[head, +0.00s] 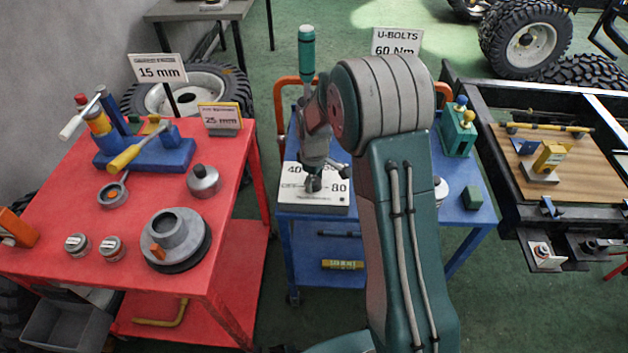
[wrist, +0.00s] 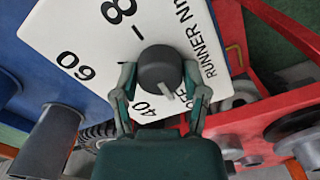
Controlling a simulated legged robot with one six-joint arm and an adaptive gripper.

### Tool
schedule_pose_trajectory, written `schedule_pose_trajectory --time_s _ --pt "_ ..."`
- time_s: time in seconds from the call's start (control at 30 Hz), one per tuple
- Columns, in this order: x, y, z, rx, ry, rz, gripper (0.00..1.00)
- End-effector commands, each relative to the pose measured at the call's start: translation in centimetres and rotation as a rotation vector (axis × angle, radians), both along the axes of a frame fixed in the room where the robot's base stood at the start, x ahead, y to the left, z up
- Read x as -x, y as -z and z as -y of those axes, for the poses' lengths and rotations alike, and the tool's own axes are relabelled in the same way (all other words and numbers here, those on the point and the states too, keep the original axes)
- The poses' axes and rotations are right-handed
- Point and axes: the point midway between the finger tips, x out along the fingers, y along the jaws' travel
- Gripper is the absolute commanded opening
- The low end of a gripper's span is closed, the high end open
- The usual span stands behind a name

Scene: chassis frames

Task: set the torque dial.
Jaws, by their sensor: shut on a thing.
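The torque dial (wrist: 158,62) is a round dark grey knob on a white plate (wrist: 85,25) marked OFF, 40, 60 and 80. Its pale pointer mark faces the side between 40 and OFF. My gripper (wrist: 160,74) has one finger on each side of the knob and is shut on it. In the head view, the plate (head: 330,197) lies on the blue cart, and my gripper (head: 313,182) comes down on it from above, covering most of the dial. A sign reading U-BOLTS 60 Nm (head: 396,42) stands behind my arm.
An upright teal-handled tool (head: 306,48) rises behind my wrist. The red cart (head: 150,200) at left holds sockets and tools. A green block (head: 472,197) and a green holder (head: 457,135) stand on the blue cart (head: 455,215). The chassis frame (head: 510,195) is at right.

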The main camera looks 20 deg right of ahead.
Motion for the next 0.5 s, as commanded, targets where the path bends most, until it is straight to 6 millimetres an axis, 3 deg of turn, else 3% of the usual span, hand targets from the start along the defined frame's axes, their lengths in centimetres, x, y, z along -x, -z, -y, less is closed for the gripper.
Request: schedule_pose_trajectory --time_s 0.5 --pt "0.16 0.26 0.00 0.000 -0.121 -0.006 0.10"
